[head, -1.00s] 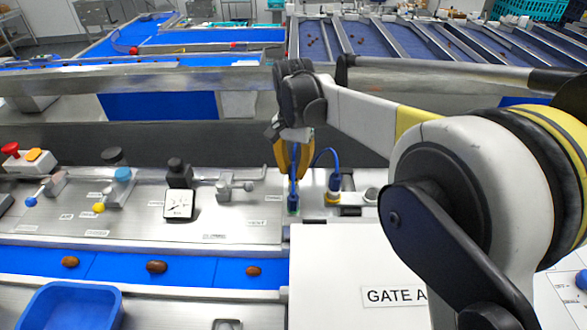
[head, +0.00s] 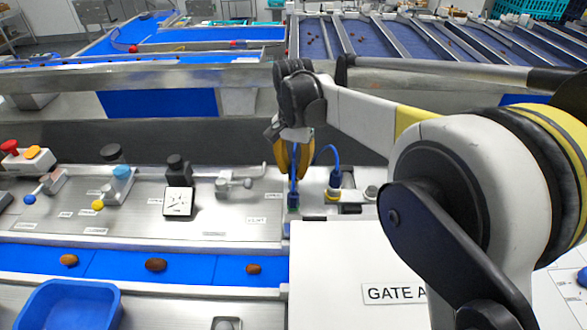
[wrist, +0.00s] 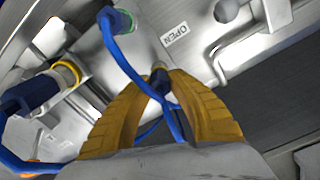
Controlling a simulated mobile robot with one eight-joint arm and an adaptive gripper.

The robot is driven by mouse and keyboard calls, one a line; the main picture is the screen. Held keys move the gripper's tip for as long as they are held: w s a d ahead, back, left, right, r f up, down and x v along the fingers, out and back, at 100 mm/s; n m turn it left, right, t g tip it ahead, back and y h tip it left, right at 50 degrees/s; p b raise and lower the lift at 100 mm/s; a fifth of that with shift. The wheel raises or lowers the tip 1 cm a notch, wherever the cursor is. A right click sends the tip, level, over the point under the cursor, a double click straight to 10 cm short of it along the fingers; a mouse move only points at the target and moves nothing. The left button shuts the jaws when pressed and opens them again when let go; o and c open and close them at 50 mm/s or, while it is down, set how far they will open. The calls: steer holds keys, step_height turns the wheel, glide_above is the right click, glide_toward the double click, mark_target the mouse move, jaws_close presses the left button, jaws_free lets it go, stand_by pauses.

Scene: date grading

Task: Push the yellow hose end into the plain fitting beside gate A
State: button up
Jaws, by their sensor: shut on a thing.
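My gripper (head: 293,176) has yellow fingers and points down above the right part of the steel panel. It is shut on a blue hose, which passes between the fingers (wrist: 164,78); the exact gripped part, with a small dark piece at the tips, is hard to make out. The blue hose end with a yellow ring (head: 334,184) stands just right of the gripper; it also shows at left in the wrist view (wrist: 36,92). A hose end with a green ring (wrist: 122,20) stands below the fingers in the head view. A plain grey fitting (head: 371,192) lies right of the yellow ring.
A white box top labelled GATE A (head: 340,255) is in front. Left are a square dial (head: 178,202), knobs and small levers. A blue belt (head: 205,270) carries several dates past a blue bin (head: 70,305). The wrist view shows an OPEN label (wrist: 175,35) and a bent rail.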

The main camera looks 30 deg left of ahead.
steer(key=o, duration=0.8)
steer(key=shift+o, duration=0.6)
steer(key=shift+o, duration=1.3)
steer(key=shift+r+p, duration=2.9)
steer(key=shift+r, duration=2.15)
steer(key=shift+f, duration=0.1)
